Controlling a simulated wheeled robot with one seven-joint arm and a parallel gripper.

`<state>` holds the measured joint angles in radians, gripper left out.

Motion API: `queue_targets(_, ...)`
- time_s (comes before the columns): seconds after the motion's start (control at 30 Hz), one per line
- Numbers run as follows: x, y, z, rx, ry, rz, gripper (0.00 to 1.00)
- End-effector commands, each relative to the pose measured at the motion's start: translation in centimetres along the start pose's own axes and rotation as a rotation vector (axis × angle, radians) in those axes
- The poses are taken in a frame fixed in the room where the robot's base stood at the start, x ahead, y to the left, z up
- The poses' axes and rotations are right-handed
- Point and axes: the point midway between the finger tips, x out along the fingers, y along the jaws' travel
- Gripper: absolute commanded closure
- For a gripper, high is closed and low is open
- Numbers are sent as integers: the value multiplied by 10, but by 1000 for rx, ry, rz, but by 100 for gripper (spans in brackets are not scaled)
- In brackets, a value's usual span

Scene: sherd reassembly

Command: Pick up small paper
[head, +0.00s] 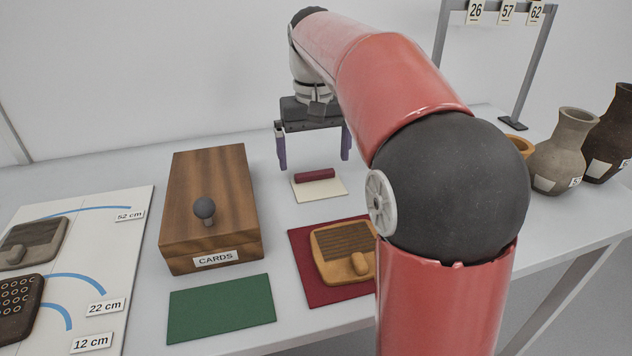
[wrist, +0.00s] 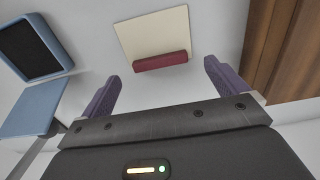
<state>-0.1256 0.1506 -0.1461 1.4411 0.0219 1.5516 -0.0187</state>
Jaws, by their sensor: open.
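The small paper (head: 322,190) is a cream sheet lying flat on the table, with a dark red bar (head: 315,174) along its far edge. In the wrist view the paper (wrist: 153,30) is ahead of the fingers, and the red bar (wrist: 160,62) is on its near edge. My gripper (head: 314,156) is open and empty, with its purple fingers pointing down beyond the paper. In the wrist view my gripper (wrist: 161,74) has its fingers spread on either side of the bar's line, apart from it.
A wooden box labelled CARDS (head: 210,200) stands left of the paper. A red mat (head: 300,265) with a tan sherd (head: 345,255) and a green mat (head: 222,305) lie in front. Vases (head: 562,150) stand at right. A blue-framed dark pad (wrist: 30,48) is at left in the wrist view.

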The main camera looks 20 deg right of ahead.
Motion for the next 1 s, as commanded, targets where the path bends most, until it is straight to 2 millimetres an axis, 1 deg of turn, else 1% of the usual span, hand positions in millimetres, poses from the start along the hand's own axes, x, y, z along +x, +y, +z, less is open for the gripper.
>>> queue_targets(0.03, 10, 0, 2, -1, -2, 0, 2)
queue_targets(0.1, 20, 0, 3, -1, -2, 0, 2)
queue_targets(0.2, 30, 0, 3, -1, -1, 0, 2)
queue_targets(0.3, 34, 0, 2, -1, 0, 0, 2)
queue_targets(0.47, 33, 0, 2, -1, 1, 0, 2)
queue_targets(0.5, 33, 0, 2, -1, 1, 0, 3)
queue_targets(0.8, 33, 0, 2, -1, 0, 0, 42)
queue_targets(0.87, 33, 0, 2, -1, 0, 0, 50)
queue_targets(1.0, 33, 0, 2, -1, 0, 0, 50)
